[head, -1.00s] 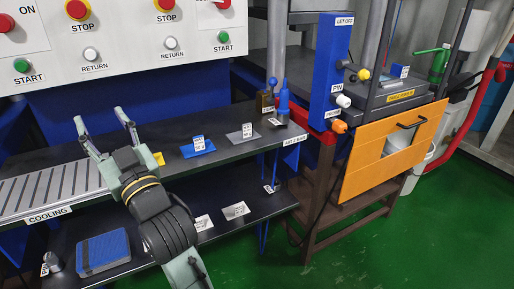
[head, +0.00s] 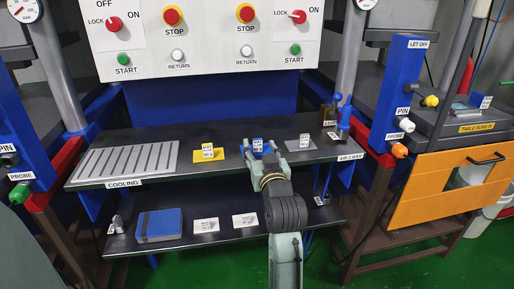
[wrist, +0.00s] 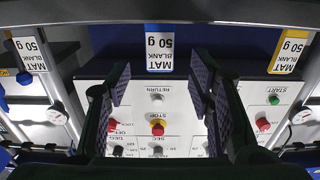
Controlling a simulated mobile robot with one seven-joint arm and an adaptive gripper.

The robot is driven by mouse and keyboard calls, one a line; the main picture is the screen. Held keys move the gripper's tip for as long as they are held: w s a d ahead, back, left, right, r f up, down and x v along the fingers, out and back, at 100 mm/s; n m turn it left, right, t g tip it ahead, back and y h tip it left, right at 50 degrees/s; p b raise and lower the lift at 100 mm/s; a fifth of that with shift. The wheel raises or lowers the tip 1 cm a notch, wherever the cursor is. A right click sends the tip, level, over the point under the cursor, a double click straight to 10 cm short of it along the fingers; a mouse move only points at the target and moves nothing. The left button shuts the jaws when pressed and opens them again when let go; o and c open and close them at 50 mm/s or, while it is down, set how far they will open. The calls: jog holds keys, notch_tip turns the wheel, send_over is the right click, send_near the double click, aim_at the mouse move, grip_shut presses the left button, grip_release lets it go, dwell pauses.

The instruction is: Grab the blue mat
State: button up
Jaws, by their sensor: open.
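The blue mat (head: 258,143) lies on the upper dark shelf, between a yellow mat and a grey mat. It carries a white label, and my gripper hides part of it in the head view. My gripper (head: 263,153) is open at the near side of the blue mat. In the wrist view the blue mat (wrist: 159,69) shows at the top middle with its "MAT BLANK 50 g" label upside down. My open fingers (wrist: 160,88) stand to either side below it, with nothing between them. Whether they touch the mat I cannot tell.
The yellow mat (head: 208,155) is on the left and the grey mat (head: 300,144) close on the right. A slatted cooling rack (head: 130,160) fills the shelf's left part. A blue-topped fixture (head: 344,120) stands at the right end. A control panel (head: 210,40) overhangs behind.

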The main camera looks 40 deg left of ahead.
aim_at(258, 141)
jog(key=x, duration=0.4)
jog(key=shift+a+r+p, duration=0.1)
jog(key=shift+p, duration=0.3)
jog(key=shift+c, duration=0.3)
grip_shut()
